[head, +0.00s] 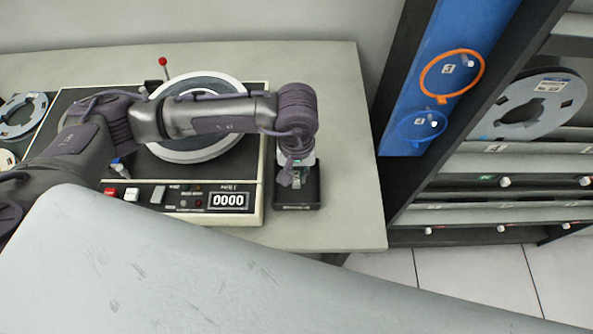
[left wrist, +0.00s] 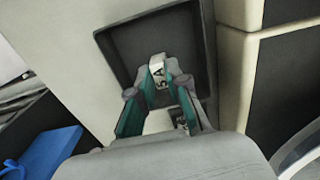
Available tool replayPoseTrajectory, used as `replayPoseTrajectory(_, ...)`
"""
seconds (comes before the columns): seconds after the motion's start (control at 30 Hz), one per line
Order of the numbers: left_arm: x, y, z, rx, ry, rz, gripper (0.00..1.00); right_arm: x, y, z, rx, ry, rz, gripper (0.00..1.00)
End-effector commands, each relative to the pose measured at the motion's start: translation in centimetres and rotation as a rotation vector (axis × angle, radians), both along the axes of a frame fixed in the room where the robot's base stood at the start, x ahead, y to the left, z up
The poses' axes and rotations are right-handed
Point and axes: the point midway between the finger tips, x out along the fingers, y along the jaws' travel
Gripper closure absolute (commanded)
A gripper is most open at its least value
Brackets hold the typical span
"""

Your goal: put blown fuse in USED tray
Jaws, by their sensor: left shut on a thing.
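My left gripper (head: 296,182) reaches down over a small black tray (head: 312,196) to the right of the machine. In the head view the gripper hides most of the fuse. The writing on the tray's front is too small to read. My right gripper is not in view.
A machine (head: 255,190) with a turntable, a red-knobbed lever (head: 163,62) and a "0000" counter stands left of the tray. The table (head: 345,150) is clear to the tray's right. A rack (head: 480,150) with reels and rings stands beyond the table's right edge.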

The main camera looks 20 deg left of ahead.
Motion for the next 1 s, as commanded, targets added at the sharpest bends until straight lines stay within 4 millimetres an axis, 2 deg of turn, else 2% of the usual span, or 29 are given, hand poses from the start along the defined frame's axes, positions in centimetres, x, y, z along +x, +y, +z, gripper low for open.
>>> replayPoseTrajectory(0.37,0.01,0.01,-0.93,0.0,0.0,0.0,1.0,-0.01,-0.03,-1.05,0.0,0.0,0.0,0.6)
replayPoseTrajectory(0.4,0.01,0.0,-0.8,0.0,0.0,0.0,0.8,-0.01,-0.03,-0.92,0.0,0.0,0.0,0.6)
replayPoseTrajectory(0.53,0.0,0.01,-0.79,0.0,0.0,0.0,0.58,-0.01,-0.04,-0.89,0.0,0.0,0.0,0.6)
replayPoseTrajectory(0.57,0.01,0.01,-0.79,0.0,0.0,0.0,0.55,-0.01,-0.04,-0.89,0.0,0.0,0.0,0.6)
replayPoseTrajectory(0.77,0.0,0.01,-0.79,0.0,0.0,0.0,0.55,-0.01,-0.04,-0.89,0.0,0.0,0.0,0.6)
replayPoseTrajectory(0.83,0.0,0.01,-0.8,0.0,0.0,0.0,0.65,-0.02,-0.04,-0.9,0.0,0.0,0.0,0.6)
replayPoseTrajectory(1.0,0.0,0.01,-0.8,0.0,0.0,0.0,0.65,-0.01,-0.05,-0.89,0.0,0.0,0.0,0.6)
